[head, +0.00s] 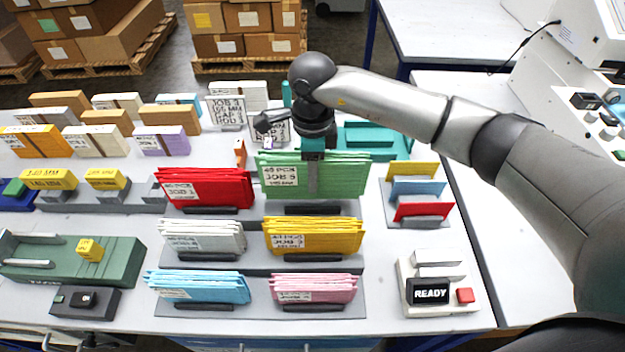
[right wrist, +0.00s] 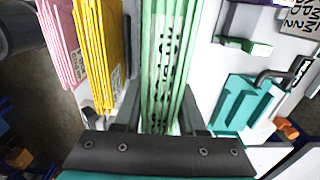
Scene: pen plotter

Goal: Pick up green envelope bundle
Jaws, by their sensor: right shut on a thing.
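The green envelope bundle (head: 330,178) stands in the back right place of the grey rack, right of the red bundle (head: 205,187) and behind the yellow bundle (head: 320,236). My right gripper (head: 312,165) comes down on it from above. In the right wrist view the green bundle (right wrist: 163,65) lies between the two fingers, and the gripper (right wrist: 160,122) is shut on it. I cannot tell whether the bundle is clear of its holder. My left gripper is not in view.
White (head: 202,238), blue (head: 198,287) and pink (head: 313,290) bundles stand in the nearer slots. A teal fixture (head: 372,137) is close behind the green bundle. Small coloured cards (head: 420,188) and a READY box (head: 432,291) are at the right.

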